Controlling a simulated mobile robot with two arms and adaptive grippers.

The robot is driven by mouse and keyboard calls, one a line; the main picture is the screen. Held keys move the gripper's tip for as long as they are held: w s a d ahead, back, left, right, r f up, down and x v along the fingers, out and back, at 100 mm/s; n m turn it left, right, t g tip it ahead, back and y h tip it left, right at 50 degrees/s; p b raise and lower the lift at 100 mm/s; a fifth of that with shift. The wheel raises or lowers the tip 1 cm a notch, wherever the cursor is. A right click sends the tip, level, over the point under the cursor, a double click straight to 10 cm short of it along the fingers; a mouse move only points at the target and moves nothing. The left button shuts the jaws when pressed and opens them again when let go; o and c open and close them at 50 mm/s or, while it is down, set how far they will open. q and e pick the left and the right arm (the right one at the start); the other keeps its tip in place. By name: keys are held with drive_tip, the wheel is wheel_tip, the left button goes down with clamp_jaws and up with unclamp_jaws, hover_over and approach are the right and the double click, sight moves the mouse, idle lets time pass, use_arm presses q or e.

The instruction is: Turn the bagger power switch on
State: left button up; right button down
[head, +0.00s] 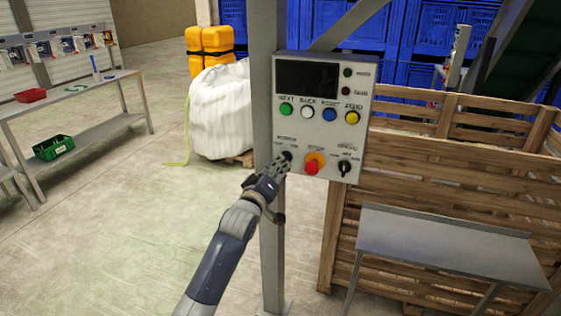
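A grey control panel (331,129) with a dark screen is mounted on a grey metal post. Its upper row has green, white, blue and yellow buttons. Below are a red emergency knob (311,168) on an orange base and a black rotary switch (344,167) at the lower right. My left gripper (284,163) is at the panel's lower left corner, over or touching a dark knob there. The fingers hide most of that knob and part of its label, so which way it points does not show. Whether the fingers are closed on it is unclear. My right gripper is not in view.
A wooden crate (440,185) stands right behind the panel, with a small grey table (440,245) before it. The post (272,260) runs down to the floor. A white bulk bag (222,110) stands behind. A workbench (75,100) is at left; the floor between is clear.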

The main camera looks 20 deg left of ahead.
use_arm(q)
drive_tip(key=w, duration=0.3)
drive_tip(key=shift+w, duration=0.35)
clamp_jaws()
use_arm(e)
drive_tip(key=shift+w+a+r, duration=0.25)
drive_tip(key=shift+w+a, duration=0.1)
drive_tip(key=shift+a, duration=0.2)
